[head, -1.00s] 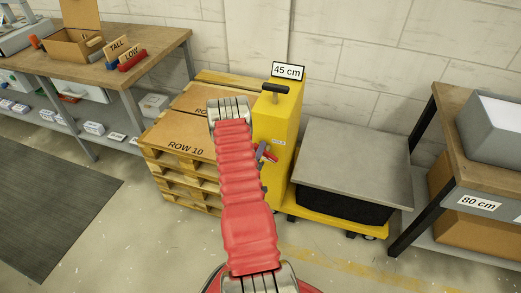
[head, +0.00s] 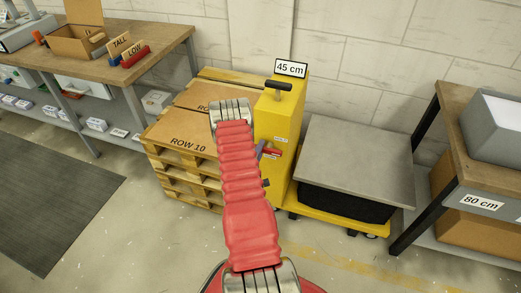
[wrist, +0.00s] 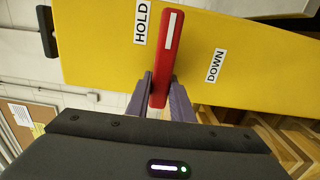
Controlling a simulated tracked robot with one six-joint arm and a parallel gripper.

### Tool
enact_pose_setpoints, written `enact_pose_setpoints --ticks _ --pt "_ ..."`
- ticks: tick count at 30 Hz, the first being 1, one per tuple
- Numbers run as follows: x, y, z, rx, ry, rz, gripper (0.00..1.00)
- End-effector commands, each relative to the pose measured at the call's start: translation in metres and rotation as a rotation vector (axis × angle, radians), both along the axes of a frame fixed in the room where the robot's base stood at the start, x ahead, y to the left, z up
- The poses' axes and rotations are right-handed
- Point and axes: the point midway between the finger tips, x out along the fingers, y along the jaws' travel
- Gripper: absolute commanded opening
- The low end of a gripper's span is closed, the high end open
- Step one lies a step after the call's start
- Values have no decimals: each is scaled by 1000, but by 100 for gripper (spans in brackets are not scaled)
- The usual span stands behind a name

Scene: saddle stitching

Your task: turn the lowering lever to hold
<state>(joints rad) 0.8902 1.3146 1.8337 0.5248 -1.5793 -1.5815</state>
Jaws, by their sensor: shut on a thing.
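The red lowering lever (wrist: 167,50), with a white stripe, is on the yellow lift column (head: 283,120). In the wrist view the lever stands between the purple fingers of my gripper (wrist: 160,84), which is shut on it. The lever's free end is right beside the HOLD label (wrist: 141,22). The DOWN label (wrist: 215,65) is farther off on the other side. In the head view a bit of the lever (head: 273,153) shows beside my arm, which hides most of the gripper.
A grey-topped lift platform (head: 355,160) on a yellow base stands right of the column. Pallets with boxes marked ROW 10 (head: 187,143) stand to the left. A shelf marked 80 cm (head: 481,202) is at the right. A black handle (head: 279,86) tops the column.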

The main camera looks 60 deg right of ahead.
Motion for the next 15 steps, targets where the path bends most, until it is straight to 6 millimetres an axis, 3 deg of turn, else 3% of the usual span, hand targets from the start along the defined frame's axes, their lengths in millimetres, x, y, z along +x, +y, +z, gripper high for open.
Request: enact_pose_setpoints --ticks 8,9,15 --pt "2 1 -3 8 4 6 0" --pt "2 1 -3 8 4 7 22" --pt "1 1 -2 6 3 4 36"
